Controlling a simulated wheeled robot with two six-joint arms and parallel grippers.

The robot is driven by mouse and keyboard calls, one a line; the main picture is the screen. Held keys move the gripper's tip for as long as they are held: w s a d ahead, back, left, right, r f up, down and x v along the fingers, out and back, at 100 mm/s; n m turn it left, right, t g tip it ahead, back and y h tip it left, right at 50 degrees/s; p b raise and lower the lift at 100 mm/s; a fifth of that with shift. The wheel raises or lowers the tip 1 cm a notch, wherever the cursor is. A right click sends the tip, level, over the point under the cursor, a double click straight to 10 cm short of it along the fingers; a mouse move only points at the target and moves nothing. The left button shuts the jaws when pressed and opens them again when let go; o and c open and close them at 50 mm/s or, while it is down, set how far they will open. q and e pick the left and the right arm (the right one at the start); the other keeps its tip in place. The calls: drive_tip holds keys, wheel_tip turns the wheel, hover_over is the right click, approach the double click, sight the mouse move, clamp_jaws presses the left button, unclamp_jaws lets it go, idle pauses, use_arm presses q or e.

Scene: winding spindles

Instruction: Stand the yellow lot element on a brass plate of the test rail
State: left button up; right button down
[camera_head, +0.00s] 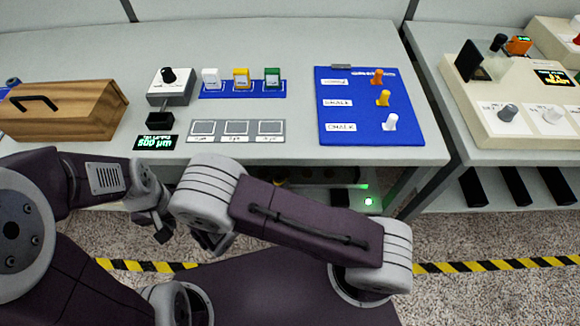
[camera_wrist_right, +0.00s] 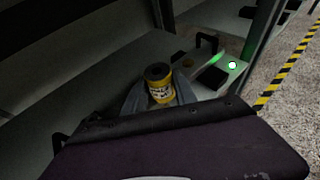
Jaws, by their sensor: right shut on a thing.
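The yellow lot element (camera_wrist_right: 161,92), a small yellow cylinder with a dark top and a pale label, sits between the grey fingers of my right gripper (camera_wrist_right: 161,98), which is shut on it. In the head view my right gripper (camera_head: 212,241) shows only partly below its wrist, and the element is hidden there. A grey rail-like piece with a green light (camera_wrist_right: 232,66) lies beyond it under the table.
The tabletop (camera_head: 300,45) holds a wooden box (camera_head: 65,110), a knob device (camera_head: 170,88), several coloured blocks in a blue rack (camera_head: 242,90), a grey tray (camera_head: 235,138) and a blue board (camera_head: 370,105) with pegs. The table edge overhangs the dark lower area.

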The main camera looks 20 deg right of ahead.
drive_tip(key=w+d+f, duration=0.1)
drive_tip(key=w+f, duration=0.1)
drive_tip(key=w, duration=0.1)
drive_tip(key=w+d+f+b, duration=0.1)
drive_tip(key=w+d+f, duration=0.1)
drive_tip(key=w, duration=0.1)
drive_tip(key=w+d+f+b, duration=0.1)
drive_tip(key=w+f, duration=0.1)
drive_tip(key=w, duration=0.2)
drive_tip(key=shift+w+d+f, duration=0.1)
drive_tip(key=shift+d+f, duration=0.05)
drive_tip(key=shift+f, duration=0.25)
wheel_tip(320, 180, down, 4)
drive_tip(key=shift+r+b, duration=0.1)
drive_tip(key=shift+b, duration=0.8)
drive_tip(key=shift+f, duration=0.25)
drive_tip(key=c, duration=1)
unclamp_jaws()
